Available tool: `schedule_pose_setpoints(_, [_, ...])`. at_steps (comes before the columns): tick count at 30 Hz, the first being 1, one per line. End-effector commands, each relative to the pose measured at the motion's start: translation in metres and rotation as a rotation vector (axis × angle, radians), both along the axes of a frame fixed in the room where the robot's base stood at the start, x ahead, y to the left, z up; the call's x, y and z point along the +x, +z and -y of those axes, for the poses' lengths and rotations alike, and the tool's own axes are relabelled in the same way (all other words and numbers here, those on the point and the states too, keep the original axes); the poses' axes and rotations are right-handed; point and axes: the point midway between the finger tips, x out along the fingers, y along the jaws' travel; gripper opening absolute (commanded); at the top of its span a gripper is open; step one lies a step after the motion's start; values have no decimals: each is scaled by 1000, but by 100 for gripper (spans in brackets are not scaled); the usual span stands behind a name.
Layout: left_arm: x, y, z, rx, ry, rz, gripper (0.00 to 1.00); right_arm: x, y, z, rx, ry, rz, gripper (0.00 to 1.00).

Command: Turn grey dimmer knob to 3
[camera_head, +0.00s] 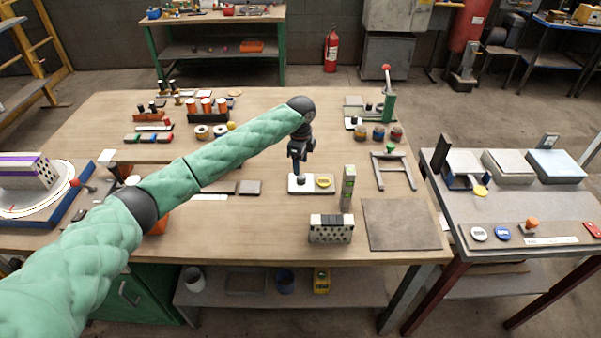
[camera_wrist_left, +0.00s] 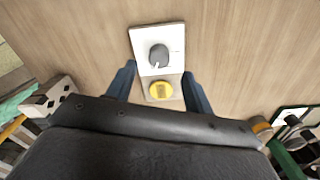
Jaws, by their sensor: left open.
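The grey dimmer knob (camera_wrist_left: 158,55) sits on a white plate (camera_wrist_left: 147,36) on the wooden table, with a small white mark on its lower edge in the left wrist view. A yellow round knob (camera_wrist_left: 160,91) sits beside it on the same unit. In the head view the white plate (camera_head: 296,184) and yellow knob (camera_head: 324,181) show, and the grey knob is hidden under my gripper. My left gripper (camera_head: 298,172) points down over the plate. In the left wrist view its open fingers (camera_wrist_left: 158,85) stand either side of the unit, with nothing between them held.
A grey mat (camera_head: 395,224) lies at the front right. A metal frame (camera_head: 393,171) stands behind it.

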Motion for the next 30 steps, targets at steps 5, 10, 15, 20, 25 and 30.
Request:
schedule_pose_setpoints(5, [0,17,0,1,0,1,52,2,13,-3,4,-2,-7,0])
schedule_pose_setpoints(10, [0,23,0,0,1,1,52,2,18,-4,4,-3,-12,0])
schedule_pose_setpoints(15, [0,23,0,0,1,0,52,2,18,-4,4,-3,-12,0])
schedule_pose_setpoints(20, [0,23,0,0,1,0,52,2,18,-4,4,-3,-13,0])
schedule_pose_setpoints(25, [0,28,0,0,1,1,52,0,14,-2,2,-2,-11,0])
schedule_pose_setpoints(30, [0,47,0,0,1,1,52,-12,-11,5,-5,1,-12,0])
